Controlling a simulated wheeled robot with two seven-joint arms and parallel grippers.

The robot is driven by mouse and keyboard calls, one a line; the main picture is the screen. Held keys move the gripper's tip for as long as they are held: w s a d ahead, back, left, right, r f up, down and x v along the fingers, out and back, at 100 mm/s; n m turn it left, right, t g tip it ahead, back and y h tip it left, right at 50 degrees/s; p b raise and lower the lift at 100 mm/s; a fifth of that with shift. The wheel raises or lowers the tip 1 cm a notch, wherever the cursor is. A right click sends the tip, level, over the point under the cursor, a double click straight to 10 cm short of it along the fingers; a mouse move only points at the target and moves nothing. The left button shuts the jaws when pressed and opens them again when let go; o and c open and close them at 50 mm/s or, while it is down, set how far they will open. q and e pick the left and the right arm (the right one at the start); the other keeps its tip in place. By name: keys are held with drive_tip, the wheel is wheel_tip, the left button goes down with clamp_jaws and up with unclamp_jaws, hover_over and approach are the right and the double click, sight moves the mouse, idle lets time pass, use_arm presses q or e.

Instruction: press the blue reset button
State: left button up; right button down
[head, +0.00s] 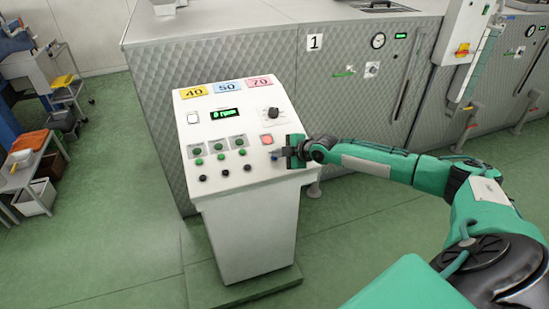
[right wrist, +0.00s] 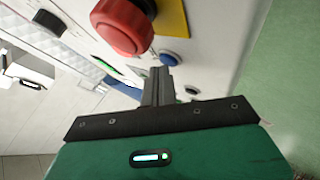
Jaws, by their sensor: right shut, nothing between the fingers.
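The white control console (head: 245,215) stands in the middle of the head view with a sloped panel on top. A small blue button (head: 274,156) shows at the panel's right side, partly covered by my right gripper (head: 283,157). In the right wrist view the blue button (right wrist: 169,58) sits just beyond the fingertips of my right gripper (right wrist: 159,74). The fingers are closed together and empty, pointing at the panel near the button. I cannot tell whether they touch it. My left gripper is not in view.
A large red mushroom button (right wrist: 125,24) on a yellow plate is close to the fingers. Several green and black buttons (head: 221,157), a black knob (head: 273,113) and a green display (head: 226,114) are on the panel. Quilted metal machines (head: 335,90) stand behind.

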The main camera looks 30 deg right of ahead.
drive_tip(key=shift+f, duration=0.15)
idle(0.7)
drive_tip(key=shift+s+r+p, duration=0.2)
drive_tip(key=shift+r+p, duration=0.1)
drive_tip(key=shift+r, duration=0.45)
drive_tip(key=r+p, duration=0.2)
drive_tip(key=s+r+p, duration=0.1)
drive_tip(key=r+p, duration=0.1)
drive_tip(key=shift+s+a+r, duration=0.15)
drive_tip(key=shift+a+r, duration=0.05)
drive_tip(key=shift+r, duration=0.2)
idle(0.4)
